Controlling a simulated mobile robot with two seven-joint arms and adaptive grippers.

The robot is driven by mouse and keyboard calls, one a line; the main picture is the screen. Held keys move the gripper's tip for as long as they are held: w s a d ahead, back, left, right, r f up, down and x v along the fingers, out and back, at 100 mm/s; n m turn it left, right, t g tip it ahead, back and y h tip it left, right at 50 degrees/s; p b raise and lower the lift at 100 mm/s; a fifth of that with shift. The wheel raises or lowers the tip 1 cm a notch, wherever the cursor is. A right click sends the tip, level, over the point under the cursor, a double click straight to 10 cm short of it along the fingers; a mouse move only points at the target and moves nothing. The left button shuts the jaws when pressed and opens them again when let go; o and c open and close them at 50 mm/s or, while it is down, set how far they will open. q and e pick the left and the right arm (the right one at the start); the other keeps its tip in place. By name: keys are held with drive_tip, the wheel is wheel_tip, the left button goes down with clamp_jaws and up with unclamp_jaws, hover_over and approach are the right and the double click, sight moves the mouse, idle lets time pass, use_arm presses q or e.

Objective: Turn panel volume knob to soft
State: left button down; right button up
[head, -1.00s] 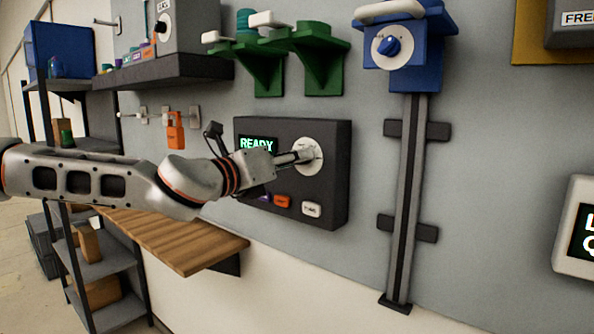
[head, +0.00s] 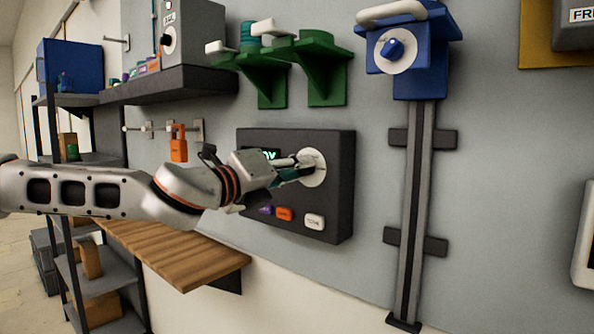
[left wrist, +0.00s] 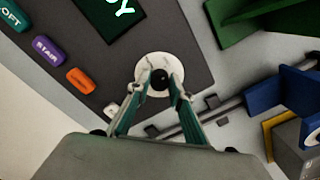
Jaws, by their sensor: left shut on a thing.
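The dark wall panel (head: 335,195) carries a round white dial plate (head: 315,176) with the volume knob at its centre. In the left wrist view the knob (left wrist: 160,79) is a small dark round shape between my fingertips, in front of the white plate (left wrist: 150,62). My left gripper (head: 303,166) reaches in from the left and is shut on the knob, its fingers on either side of it. The knob's pointer and setting cannot be made out. The panel's display (left wrist: 110,15) is partly hidden by my gripper in the head view. My right gripper is not in view.
Purple, orange and white buttons (head: 284,214) sit below the dial. Green brackets (head: 322,75) stand above the panel. A blue unit with a knob (head: 410,55) tops a vertical rail (head: 416,210) to the right. A wooden shelf (head: 175,253) juts out below my arm.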

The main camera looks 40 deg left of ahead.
use_arm(q)
drive_tip(key=shift+r, duration=0.1)
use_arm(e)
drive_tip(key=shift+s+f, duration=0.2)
use_arm(q)
drive_tip(key=c, duration=1.8)
unclamp_jaws()
drive_tip(key=shift+w, duration=0.1)
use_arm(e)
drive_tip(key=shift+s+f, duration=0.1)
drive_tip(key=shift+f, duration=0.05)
use_arm(q)
drive_tip(key=shift+s+a, duration=0.2)
drive_tip(key=shift+s, duration=1.65)
drive_tip(key=shift+s+a, duration=0.2)
drive_tip(key=shift+s, duration=1.65)
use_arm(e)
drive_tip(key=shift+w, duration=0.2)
